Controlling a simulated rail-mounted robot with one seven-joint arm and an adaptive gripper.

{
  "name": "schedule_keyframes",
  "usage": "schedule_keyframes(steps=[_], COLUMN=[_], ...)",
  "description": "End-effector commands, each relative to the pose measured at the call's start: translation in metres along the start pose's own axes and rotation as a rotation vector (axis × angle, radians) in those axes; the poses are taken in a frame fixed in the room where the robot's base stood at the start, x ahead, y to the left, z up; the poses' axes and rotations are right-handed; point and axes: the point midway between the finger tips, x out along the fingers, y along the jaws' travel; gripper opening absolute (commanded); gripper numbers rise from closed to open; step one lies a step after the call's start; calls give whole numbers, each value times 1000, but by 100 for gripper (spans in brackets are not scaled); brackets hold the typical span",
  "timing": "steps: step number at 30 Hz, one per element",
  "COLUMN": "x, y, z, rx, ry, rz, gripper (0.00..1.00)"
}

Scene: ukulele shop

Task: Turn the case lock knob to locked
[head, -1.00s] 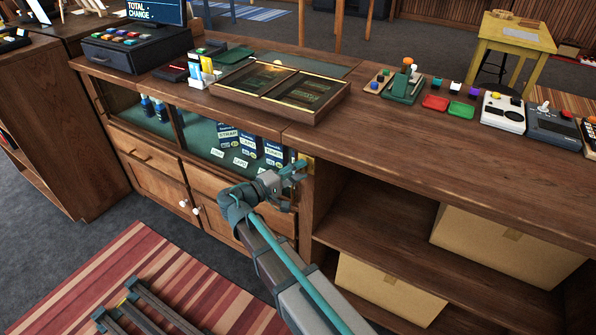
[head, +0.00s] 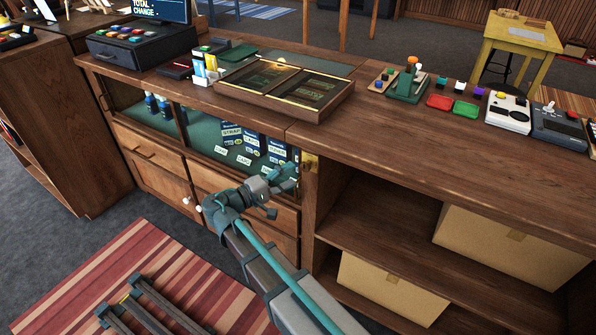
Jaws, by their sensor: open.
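The case lock (head: 310,162) is a small brass-coloured plate with a knob on the wooden post at the right end of the glass-fronted display case (head: 212,152). The knob's angle is too small to tell. My gripper (head: 286,193) is open and empty. It appears just left of and below the lock in the head view, in front of the case, and looks apart from it. The exact gap in depth cannot be told.
Blue packets (head: 250,140) stand inside the case. Drawers and cabinet doors (head: 160,190) lie below it. Open shelves with cardboard boxes (head: 500,245) are to the right. A framed tray (head: 285,88), a cash register (head: 142,45) and small devices crowd the countertop.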

Motion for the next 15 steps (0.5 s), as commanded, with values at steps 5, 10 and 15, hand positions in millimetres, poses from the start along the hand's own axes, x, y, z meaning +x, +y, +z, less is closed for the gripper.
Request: schedule_keyframes(steps=[5, 10, 15], x=[-36, -58, -68], y=[0, 0, 0], z=[-1, -1, 0], rx=[0, 0, 0], ry=[4, 1, 1], rz=[0, -1, -1], gripper=[58, 58, 58])
